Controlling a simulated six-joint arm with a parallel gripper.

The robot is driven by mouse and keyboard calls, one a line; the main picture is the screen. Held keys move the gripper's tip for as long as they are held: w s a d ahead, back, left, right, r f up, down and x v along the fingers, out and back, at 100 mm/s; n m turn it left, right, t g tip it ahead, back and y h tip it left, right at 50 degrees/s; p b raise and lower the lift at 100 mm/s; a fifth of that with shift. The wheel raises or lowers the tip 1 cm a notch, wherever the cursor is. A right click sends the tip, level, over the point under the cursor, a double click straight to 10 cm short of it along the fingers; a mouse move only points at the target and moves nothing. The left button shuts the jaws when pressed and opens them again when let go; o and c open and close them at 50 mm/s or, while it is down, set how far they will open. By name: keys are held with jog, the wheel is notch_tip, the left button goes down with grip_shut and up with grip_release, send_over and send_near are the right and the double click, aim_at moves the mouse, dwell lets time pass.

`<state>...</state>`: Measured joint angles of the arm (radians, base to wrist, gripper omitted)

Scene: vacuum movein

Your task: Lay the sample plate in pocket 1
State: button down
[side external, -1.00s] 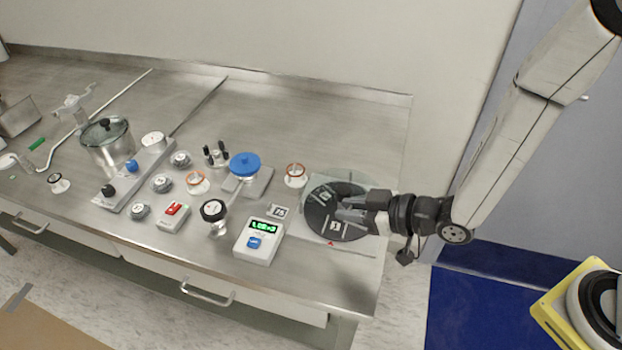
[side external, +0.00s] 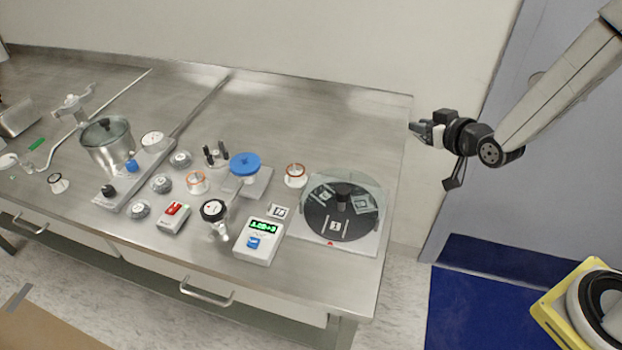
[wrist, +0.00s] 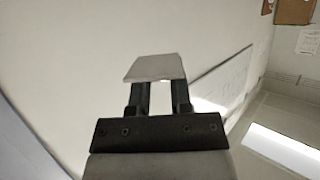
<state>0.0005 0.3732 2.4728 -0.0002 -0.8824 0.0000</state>
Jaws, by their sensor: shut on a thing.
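My gripper (side external: 424,130) is raised off to the right of the bench, in front of the wall, well clear of the black disc. In the wrist view my gripper (wrist: 160,95) is shut on a flat pale grey plate (wrist: 153,67), taken to be the sample plate, held at the fingertips. The round black disc (side external: 318,221) with pale numbered markings sits on a light base plate (side external: 352,246) at the right end of the bench. A clear, glassy cover shows around and over its back part. A marking (side external: 336,226) near its front seems to read 1.
A lidded steel pot (side external: 107,145) is farther left. The bench's back is clear.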

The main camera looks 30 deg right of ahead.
dwell(0.3)
jog(key=s+a+f+n+g+y, duration=0.1)
jog(key=s+a+f+n+y, duration=0.15)
jog(key=a, duration=0.45)
jog(key=s+a+f+n+y, duration=0.1)
jog(key=a+f+n+y, duration=0.15)
jog(key=a, duration=0.55)
jog(key=n+g+y, duration=0.3)
jog(key=n+y, duration=0.1)
jog(key=y, duration=0.1)
send_over(334, 282)
notch_tip(334, 282, down, 3)
jog(key=shift+r, duration=0.15)
jog(key=shift+f, duration=2.9)
jog(key=shift+f, duration=1.9)
jog(key=shift+f, duration=0.15)
